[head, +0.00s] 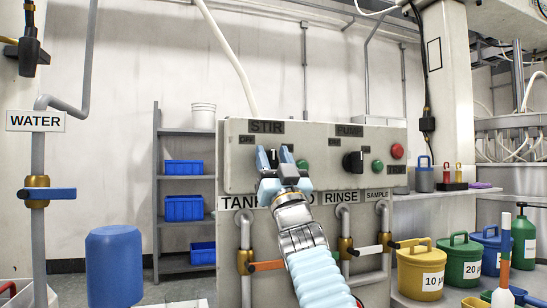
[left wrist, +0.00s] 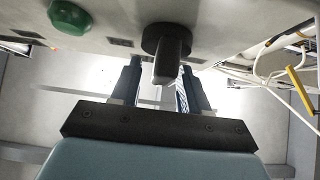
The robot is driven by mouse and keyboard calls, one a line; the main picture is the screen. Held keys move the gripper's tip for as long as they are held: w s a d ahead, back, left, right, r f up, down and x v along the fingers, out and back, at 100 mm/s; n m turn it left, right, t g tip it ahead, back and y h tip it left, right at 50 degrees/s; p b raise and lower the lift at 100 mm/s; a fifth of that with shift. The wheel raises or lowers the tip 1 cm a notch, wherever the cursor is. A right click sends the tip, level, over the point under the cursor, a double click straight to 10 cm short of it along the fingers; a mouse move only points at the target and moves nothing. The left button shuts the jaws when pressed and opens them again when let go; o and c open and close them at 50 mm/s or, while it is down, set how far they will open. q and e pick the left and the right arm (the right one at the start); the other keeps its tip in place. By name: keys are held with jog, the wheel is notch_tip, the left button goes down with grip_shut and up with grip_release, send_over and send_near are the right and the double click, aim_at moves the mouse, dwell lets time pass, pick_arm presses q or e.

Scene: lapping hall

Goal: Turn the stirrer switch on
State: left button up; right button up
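The stirrer switch is a black rotary knob (head: 273,157) under the STIR label (head: 266,127) on a grey control panel (head: 235,170). In the head view my left gripper largely covers it. My left gripper (head: 274,153) is in front of the panel, its blue fingers apart on either side of the knob. In the left wrist view the knob (left wrist: 168,50) sits between the two fingers (left wrist: 160,78), with a visible gap on the left side; the right finger is close to it. Contact cannot be told. My right gripper is not in view.
A green lamp (head: 302,164) is right of the switch. The PUMP knob (head: 353,161), another green lamp (head: 377,167) and a red button (head: 397,151) are farther right. Pipes with an orange valve handle (head: 267,266) and a white one (head: 366,250) run below the panel.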

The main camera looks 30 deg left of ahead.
pick_arm(q)
grip_shut()
